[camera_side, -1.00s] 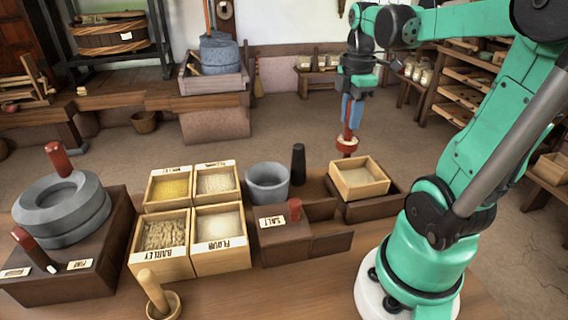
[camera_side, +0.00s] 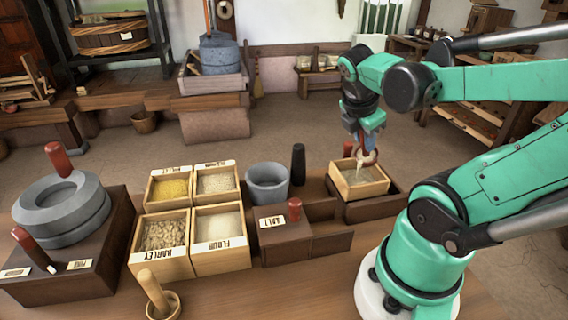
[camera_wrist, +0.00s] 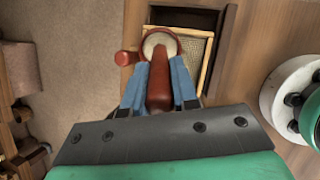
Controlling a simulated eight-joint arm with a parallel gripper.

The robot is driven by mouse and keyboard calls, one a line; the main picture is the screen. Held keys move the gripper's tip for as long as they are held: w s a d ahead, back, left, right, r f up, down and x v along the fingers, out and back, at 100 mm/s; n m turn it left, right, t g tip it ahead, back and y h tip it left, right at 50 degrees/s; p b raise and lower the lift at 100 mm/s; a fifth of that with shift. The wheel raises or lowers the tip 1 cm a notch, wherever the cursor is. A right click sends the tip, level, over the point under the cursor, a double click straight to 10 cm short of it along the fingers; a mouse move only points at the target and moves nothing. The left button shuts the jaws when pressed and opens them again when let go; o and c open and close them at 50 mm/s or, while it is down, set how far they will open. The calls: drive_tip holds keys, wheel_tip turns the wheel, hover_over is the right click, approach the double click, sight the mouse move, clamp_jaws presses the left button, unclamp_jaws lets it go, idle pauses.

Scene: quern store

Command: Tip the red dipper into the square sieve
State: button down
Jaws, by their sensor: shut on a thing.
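The red dipper (camera_side: 369,157) is held over the square sieve (camera_side: 368,191) in the side view, tipped, with a pale streak below its bowl reaching into the sieve. My gripper (camera_side: 362,138) is shut on the dipper's handle, above the sieve's far side. In the wrist view the red handle (camera_wrist: 159,92) lies between the blue fingers of my gripper (camera_wrist: 159,76). The dipper's round bowl shows pale contents and covers part of the sieve (camera_wrist: 208,62), whose mesh shows to the right. How much remains in the bowl I cannot tell.
The sieve sits on a dark wooden box (camera_side: 390,207). A stone quern (camera_side: 62,210) is at the far left.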

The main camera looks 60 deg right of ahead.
sight(364, 155)
drive_tip(key=h, duration=0.1)
drive_tip(key=a+f+h, duration=0.1)
drive_tip(key=shift+w+a+f+h, duration=0.1)
drive_tip(key=shift+w+a+h, duration=0.1)
drive_tip(key=shift+a+h, duration=0.1)
drive_tip(key=shift+a+f+g+h, duration=0.2)
drive_tip(key=shift+a+f+h, duration=0.05)
drive_tip(key=shift+h, duration=0.4)
drive_tip(key=shift+a+f+g+h, duration=0.2)
drive_tip(key=shift+a+h, duration=0.05)
drive_tip(key=shift+h, duration=0.4)
idle(0.7)
